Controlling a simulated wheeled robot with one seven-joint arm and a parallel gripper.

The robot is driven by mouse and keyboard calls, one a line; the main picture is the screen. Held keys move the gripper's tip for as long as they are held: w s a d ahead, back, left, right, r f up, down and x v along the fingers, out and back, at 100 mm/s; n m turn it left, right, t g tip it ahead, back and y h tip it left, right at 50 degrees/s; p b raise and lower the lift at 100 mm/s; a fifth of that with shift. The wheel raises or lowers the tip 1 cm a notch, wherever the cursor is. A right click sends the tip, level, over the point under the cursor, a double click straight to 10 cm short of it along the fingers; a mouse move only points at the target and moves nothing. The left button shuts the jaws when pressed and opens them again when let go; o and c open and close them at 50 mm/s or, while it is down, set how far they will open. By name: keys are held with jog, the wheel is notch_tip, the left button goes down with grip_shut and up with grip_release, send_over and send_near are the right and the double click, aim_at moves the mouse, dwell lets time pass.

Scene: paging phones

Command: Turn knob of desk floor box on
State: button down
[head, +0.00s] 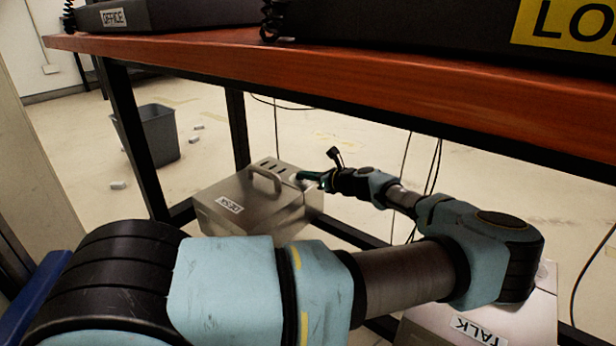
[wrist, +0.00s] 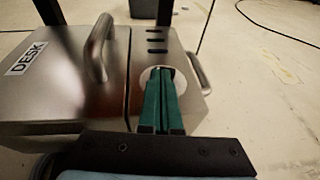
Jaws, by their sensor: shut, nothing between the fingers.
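The desk floor box (head: 235,200) is a metal box with a bar handle and slots in its top, standing on the floor under the table. In the wrist view the box (wrist: 50,95) carries a DESK label (wrist: 27,58). A pale round disc (wrist: 147,76) lies on its top below the slots. My gripper (head: 299,176) is at the right end of the box. Its green fingers are together and empty, with their tips (wrist: 161,70) over the disc. They hide the disc's middle, so I cannot make out the knob or tell whether they touch it.
The wooden tabletop (head: 330,85) passes above my arm, with dark metal legs (head: 237,130). A second box labelled TALK (head: 520,320) is at the lower right. Cables (head: 434,170) hang behind my arm. A grey bin (head: 158,135) stands beyond, at the left.

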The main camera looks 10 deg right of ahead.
jog(key=shift+a+r, duration=0.1)
jog(key=shift+a+m+t+h+p, duration=0.15)
jog(key=shift+m+t+h+p, duration=0.15)
jog(key=shift+p, duration=0.45)
jog(key=shift+w+a+p, duration=0.1)
jog(key=shift+p, duration=0.25)
jog(key=shift+w+a+r+m+t+h+p, duration=0.15)
jog(key=shift+m+t+h+p, duration=0.15)
jog(key=shift+m+h+p, duration=0.25)
jog(key=m+h+p, duration=0.1)
jog(key=h+p, duration=0.1)
jog(key=p, duration=0.1)
jog(key=shift+a+m+t, duration=0.35)
jog(key=shift+t, duration=0.05)
jog(key=shift+a+m+h+p, duration=0.2)
jog(key=shift+m+h+p, duration=0.55)
jog(key=shift+p, duration=0.15)
jog(key=shift+a+p, duration=0.15)
jog(key=shift+p, duration=0.15)
jog(key=shift+a+f, duration=0.2)
jog(key=shift+f, duration=0.05)
jog(key=shift+p, duration=0.3)
